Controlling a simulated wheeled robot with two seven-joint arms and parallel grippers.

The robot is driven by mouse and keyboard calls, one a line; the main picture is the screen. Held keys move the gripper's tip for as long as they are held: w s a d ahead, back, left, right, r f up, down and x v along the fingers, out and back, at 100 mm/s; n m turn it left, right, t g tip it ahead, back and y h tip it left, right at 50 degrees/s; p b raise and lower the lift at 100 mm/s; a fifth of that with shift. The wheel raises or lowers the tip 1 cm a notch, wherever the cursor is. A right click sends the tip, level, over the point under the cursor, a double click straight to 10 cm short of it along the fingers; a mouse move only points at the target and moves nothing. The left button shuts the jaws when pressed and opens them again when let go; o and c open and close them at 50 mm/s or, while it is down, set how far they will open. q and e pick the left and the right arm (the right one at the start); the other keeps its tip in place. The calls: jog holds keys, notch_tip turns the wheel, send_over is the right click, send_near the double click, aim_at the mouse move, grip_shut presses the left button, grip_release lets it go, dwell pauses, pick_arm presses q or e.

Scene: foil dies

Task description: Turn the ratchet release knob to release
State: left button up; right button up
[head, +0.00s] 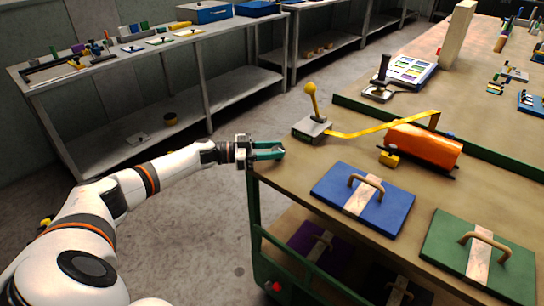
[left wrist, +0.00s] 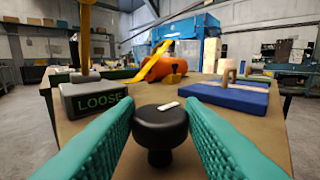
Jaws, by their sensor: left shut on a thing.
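In the head view I cannot make out the knob. The grey ratchet box (head: 312,129) stands just beyond, with an upright yellow lever (head: 312,103). In the left wrist view its display (left wrist: 99,101) reads LOOSE. My right gripper is out of view.
A yellow strap (head: 372,130) runs from the box to an orange cylinder (head: 424,146), with a small yellow block (head: 389,158) before it. Blue (head: 335,190) and green (head: 450,243) boards with handles lie nearer.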

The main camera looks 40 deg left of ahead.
pick_arm(q)
jog(key=shift+d, duration=0.1)
dwell(0.4)
jog(key=o, duration=1)
jog(key=shift+w, duration=0.15)
jog(key=b+v, duration=0.1)
jog(key=v, duration=1.1)
jog(key=shift+w+b, duration=0.1)
jog(key=shift+b, duration=0.25)
